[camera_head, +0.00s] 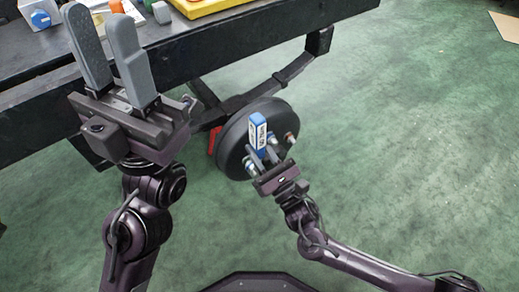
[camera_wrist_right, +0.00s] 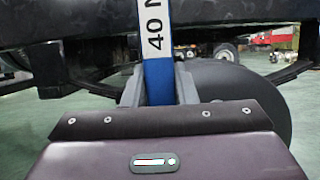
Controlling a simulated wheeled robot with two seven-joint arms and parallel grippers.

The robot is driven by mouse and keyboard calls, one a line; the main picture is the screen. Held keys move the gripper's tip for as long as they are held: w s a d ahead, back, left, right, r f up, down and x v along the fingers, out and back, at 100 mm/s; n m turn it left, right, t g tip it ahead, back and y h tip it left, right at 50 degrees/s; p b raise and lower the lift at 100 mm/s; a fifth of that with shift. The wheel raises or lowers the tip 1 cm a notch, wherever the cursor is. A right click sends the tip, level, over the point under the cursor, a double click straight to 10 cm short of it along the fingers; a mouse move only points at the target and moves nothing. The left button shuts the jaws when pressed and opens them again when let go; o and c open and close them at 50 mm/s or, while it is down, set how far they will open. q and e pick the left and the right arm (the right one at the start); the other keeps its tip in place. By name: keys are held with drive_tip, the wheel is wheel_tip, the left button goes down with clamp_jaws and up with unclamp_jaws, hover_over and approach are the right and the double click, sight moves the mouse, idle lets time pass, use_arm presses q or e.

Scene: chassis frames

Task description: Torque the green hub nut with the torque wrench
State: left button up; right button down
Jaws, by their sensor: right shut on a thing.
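My right gripper (camera_head: 262,158) is shut on the torque wrench (camera_head: 258,134), a blue bar with a white label. The wrench stands up between the fingers in front of the dark round wheel hub (camera_head: 234,136). In the right wrist view the wrench (camera_wrist_right: 157,80) shows "40 N" on its label, and the hub (camera_wrist_right: 235,95) is behind it. Several nuts or studs show on the hub's face, one with a reddish end (camera_head: 289,137). I cannot make out a green nut. My left gripper (camera_head: 102,28) is raised at the bench, open and empty.
The dark workbench (camera_head: 215,55) fills the upper left, with a yellow tray (camera_head: 205,8), a blue-knobbed device (camera_head: 40,18) and small items on it. Dark chassis bars (camera_head: 285,75) run beside the hub, and a red part (camera_head: 214,138) is behind it. Green floor on the right is clear.

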drive_tip(key=shift+r+p, duration=0.15)
drive_tip(key=shift+p, duration=0.35)
idle(0.7)
drive_tip(key=shift+w+a, duration=0.55)
drive_tip(key=shift+w, duration=0.2)
idle(1.9)
idle(0.4)
drive_tip(key=shift+w+d+f+m+t+h, duration=0.1)
drive_tip(key=shift+w+d+m+t+h, duration=0.3)
drive_tip(key=shift+m, duration=0.6)
drive_tip(key=shift+w+d+f+m+t+h, duration=0.1)
drive_tip(key=shift+w+d+m+h, duration=0.3)
drive_tip(key=shift+d+m, duration=0.5)
drive_tip(key=shift+a, duration=0.15)
drive_tip(key=shift+m+h, duration=0.3)
drive_tip(key=shift+w+d+f+m+h, duration=0.3)
drive_tip(key=shift+w+d+m, duration=0.15)
drive_tip(key=shift+m, duration=0.35)
drive_tip(key=shift+s+r, duration=0.1)
